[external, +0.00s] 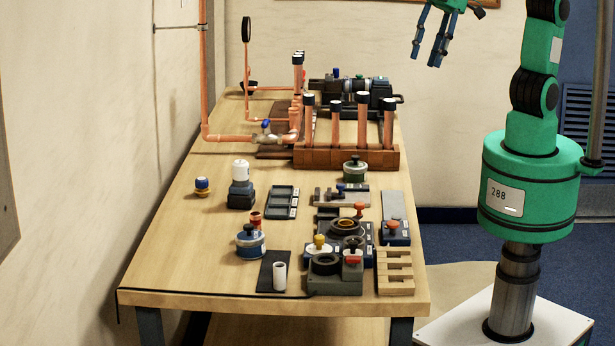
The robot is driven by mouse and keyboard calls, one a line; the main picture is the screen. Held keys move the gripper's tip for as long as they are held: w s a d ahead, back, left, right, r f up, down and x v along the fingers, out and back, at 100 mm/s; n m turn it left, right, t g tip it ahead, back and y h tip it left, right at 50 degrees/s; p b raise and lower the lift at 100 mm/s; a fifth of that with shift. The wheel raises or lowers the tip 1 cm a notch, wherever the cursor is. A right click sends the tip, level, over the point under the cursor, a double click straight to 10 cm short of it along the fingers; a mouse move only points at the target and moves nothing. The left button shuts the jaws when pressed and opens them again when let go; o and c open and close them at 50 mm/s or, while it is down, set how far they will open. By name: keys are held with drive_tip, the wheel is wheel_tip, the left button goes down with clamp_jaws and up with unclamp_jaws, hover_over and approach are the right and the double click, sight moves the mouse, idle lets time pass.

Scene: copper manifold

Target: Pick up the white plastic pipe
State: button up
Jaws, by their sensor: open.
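The white plastic pipe (280,276) is a short white tube. It stands upright on a dark flat mat (265,271) near the front edge of the wooden table. Nothing covers the pipe in this view.
A blue round container (250,242) stands just behind the mat. A grey fixture block (335,277) is right of the pipe, with a slatted wooden rack (395,271) beyond it. Copper pipes (363,124) rise at the back. The table's left side (175,250) is clear.

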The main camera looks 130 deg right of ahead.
drive_tip(key=w+f, duration=0.3)
drive_tip(key=w, duration=1.1)
drive_tip(key=m+g+p, duration=0.2)
drive_tip(key=m, duration=0.1)
hover_over(281, 268)
drive_tip(key=s, duration=0.4)
wheel_tip(281, 268, down, 25)
drive_tip(key=shift+a+f+h, duration=0.1)
drive_tip(key=shift+a+h, duration=0.2)
drive_tip(key=shift+h, duration=0.1)
drive_tip(key=shift+s, duration=0.1)
drive_tip(key=shift+x, duration=4.3)
drive_tip(key=shift+x, duration=2.6)
